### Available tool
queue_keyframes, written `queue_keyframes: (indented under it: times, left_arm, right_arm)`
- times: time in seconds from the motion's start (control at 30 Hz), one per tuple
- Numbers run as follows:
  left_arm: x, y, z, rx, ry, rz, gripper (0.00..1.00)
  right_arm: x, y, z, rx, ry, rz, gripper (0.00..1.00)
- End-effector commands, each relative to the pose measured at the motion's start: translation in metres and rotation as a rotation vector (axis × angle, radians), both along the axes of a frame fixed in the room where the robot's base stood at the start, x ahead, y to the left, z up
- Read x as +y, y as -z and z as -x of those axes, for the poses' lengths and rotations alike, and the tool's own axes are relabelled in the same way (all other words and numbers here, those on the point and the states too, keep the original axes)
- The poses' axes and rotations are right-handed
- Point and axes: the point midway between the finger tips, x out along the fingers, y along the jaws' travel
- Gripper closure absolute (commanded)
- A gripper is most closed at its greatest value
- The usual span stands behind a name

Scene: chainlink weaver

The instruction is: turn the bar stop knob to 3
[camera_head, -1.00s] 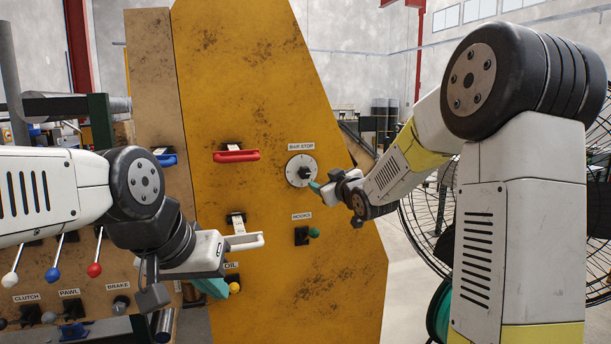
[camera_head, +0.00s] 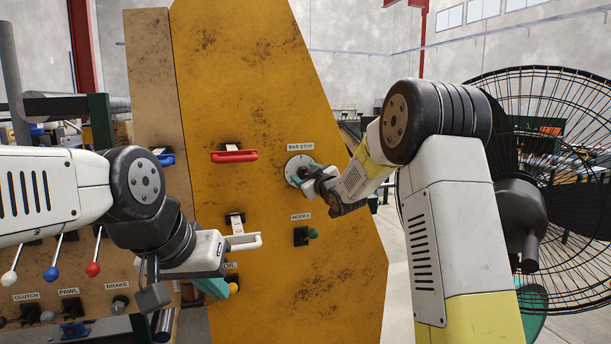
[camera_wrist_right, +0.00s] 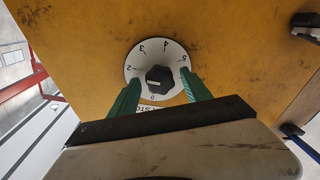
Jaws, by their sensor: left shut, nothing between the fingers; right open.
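The bar stop knob (camera_wrist_right: 158,84) is a black knob on a white dial (camera_wrist_right: 140,58) numbered around its edge. In the head view the dial (camera_head: 291,163) sits under the BAR STOP label on the yellow panel, with the knob largely hidden by my right gripper (camera_head: 303,174). In the right wrist view the open green fingers of that gripper (camera_wrist_right: 160,82) stand either side of the knob, with gaps visible. I cannot tell for certain which number the knob marks. My left gripper (camera_head: 218,288) is shut and empty at lower left, near the OIL label.
A red handle (camera_head: 235,156) is left of the dial. A white handle (camera_head: 242,241) is below it, close to my left gripper.

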Motion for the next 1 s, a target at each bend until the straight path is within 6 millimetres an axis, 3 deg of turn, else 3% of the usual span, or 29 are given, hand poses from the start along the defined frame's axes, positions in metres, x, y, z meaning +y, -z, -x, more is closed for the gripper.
queue_keyframes:
  times: [0.1,0.4,0.73,1.0]
  left_arm:
    - [0.0000,0.0000,0.0000,0.000,0.000,0.000,1.00]
    - [0.0000,0.0000,0.0000,0.000,0.000,0.000,1.00]
    - [0.0000,0.0000,0.0000,0.000,0.000,0.000,1.00]
    - [0.0000,0.0000,0.0000,0.000,0.000,0.000,1.00]
  right_arm:
    - [-0.0001,0.0001,0.0002,0.000,0.000,0.000,0.45]
    - [0.0000,0.0003,0.0004,0.000,-0.001,0.000,1.00]
    - [-0.0005,0.0008,0.0004,0.017,0.000,-0.046,1.00]
    - [-0.0009,0.0014,0.0004,0.071,0.000,-0.214,1.00]
